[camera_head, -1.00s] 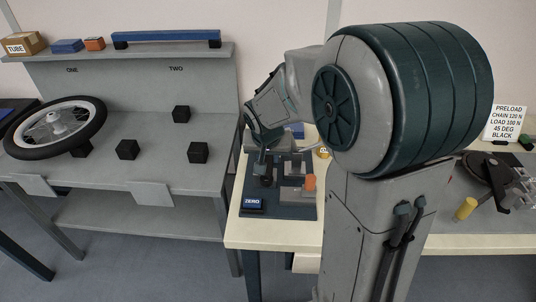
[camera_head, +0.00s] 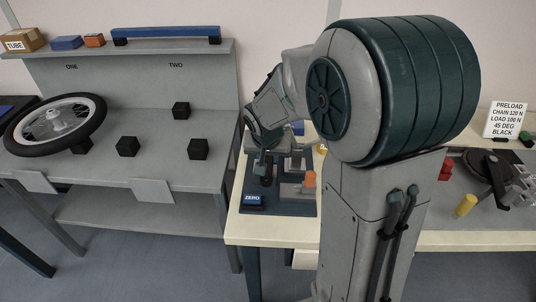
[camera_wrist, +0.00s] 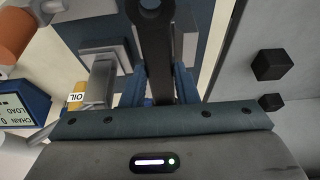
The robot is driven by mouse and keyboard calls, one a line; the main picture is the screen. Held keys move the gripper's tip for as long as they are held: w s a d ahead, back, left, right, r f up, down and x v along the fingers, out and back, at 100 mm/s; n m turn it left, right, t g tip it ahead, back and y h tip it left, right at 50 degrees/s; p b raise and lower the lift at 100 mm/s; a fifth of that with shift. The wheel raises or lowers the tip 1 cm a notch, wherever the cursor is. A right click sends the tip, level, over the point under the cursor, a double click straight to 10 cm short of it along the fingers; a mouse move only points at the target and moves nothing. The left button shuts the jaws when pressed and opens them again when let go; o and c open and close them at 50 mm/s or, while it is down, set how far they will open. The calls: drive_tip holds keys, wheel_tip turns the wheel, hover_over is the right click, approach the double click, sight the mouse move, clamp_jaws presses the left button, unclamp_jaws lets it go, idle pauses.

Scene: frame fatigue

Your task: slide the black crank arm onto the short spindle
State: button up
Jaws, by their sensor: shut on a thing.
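The black crank arm (camera_wrist: 156,50) is clamped between the blue fingers of my gripper (camera_wrist: 158,88) in the wrist view. Its rounded end with a round hole reaches beyond the fingers to the top edge of the picture. In the head view my gripper (camera_head: 262,160) is low over the dark test fixture with the blue ZERO display (camera_head: 252,200), and the crank arm is too small and dark to make out clearly. I cannot tell which part is the short spindle, or whether the crank arm touches it.
Grey blocks and an orange part (camera_head: 310,179) stand on the fixture close right of my gripper. A yellow OIL item (camera_wrist: 77,97) shows in the wrist view. A grey bench with a wheel (camera_head: 57,124) and black blocks is at left. A yellow cylinder (camera_head: 466,206) stands at right.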

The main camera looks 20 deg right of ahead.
drive_tip(key=shift+f, duration=0.25)
drive_tip(key=o, duration=0.8)
drive_tip(key=shift+o, duration=0.5)
drive_tip(key=shift+d, duration=0.15)
drive_tip(key=shift+a, duration=0.2)
drive_tip(key=shift+a, duration=0.1)
drive_tip(key=shift+r, duration=0.1)
drive_tip(key=shift+r, duration=0.25)
drive_tip(key=p+v, duration=0.1)
drive_tip(key=v, duration=1.2)
drive_tip(key=shift+s+d, duration=0.15)
drive_tip(key=shift+d, duration=0.1)
